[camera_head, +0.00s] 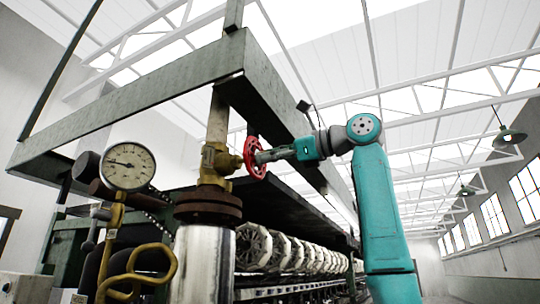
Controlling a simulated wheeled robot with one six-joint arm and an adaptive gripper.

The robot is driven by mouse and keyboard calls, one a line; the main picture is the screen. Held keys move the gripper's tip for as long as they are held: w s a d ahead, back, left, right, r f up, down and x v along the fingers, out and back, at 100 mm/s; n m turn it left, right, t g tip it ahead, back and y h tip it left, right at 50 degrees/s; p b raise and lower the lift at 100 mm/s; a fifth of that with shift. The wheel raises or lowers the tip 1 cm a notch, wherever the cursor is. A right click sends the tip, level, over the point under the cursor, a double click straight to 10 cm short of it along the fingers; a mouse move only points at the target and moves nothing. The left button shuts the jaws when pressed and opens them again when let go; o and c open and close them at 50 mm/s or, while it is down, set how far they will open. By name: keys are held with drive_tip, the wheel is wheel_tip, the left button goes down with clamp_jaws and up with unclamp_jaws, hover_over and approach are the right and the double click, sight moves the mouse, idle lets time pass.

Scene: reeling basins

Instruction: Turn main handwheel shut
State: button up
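The red handwheel (254,158) is on the right side of a brass valve (216,163), facing right toward my arm. The valve sits on a vertical pipe (217,118) above a rusty flange (208,207). My gripper (265,157) reaches in from the right, with its tip at the handwheel. The fingers overlap the wheel in this view. I cannot tell whether they touch it or grip its rim, or how far they are open.
A round pressure gauge (128,166) stands left of the valve on brass piping. A green steel frame (130,103) runs overhead, close above my gripper. A row of white reels (283,248) lies behind and below. Open room lies right of my arm.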

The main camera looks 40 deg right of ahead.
clamp_jaws()
drive_tip(key=shift+m, duration=1.3)
drive_tip(key=shift+o, duration=1.2)
unclamp_jaws()
drive_tip(key=v, duration=0.7)
